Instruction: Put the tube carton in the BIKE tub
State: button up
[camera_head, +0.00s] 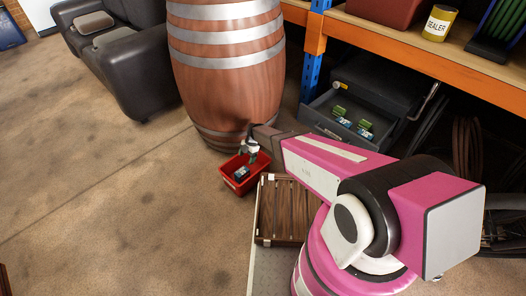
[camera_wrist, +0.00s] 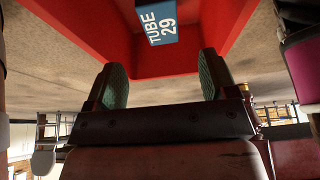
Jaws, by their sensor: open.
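A red tub (camera_head: 231,166) stands on the floor at the foot of the barrel. A small pale mark on its front is too small to read. A blue and white carton (camera_head: 241,173) lies inside it. My gripper (camera_head: 250,150) is over the tub, just above the carton. In the wrist view the two fingers of my gripper (camera_wrist: 161,72) stand apart with nothing between them. The carton is beyond the fingertips.
A wooden barrel (camera_head: 228,75) rises close behind the tub. An open grey drawer (camera_head: 322,118) with several green and blue cartons (camera_head: 352,124) is under the workbench (camera_head: 410,48). A slatted wooden crate (camera_head: 282,212) stands right of the tub. The floor (camera_head: 120,200) to the left is clear.

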jog(key=s+d+r+m+t+h, duration=0.1)
jog(key=s+d+r+m, duration=0.3)
jog(key=d+r+m, duration=0.5)
jog(key=s+d+r+m+t+h, duration=0.1)
jog(key=s+d+r+m, duration=0.3)
jog(key=d+r+m, duration=0.5)
jog(key=s+d+r+m+t+h, duration=0.1)
jog(key=s+d+r+m, duration=0.3)
jog(key=d+r+m, duration=0.5)
jog(key=d+r, duration=0.8)
jog(key=r, duration=0.2)
jog(key=shift+s+m, duration=0.25)
jog(key=shift+m, duration=0.15)
jog(key=shift+f, duration=0.1)
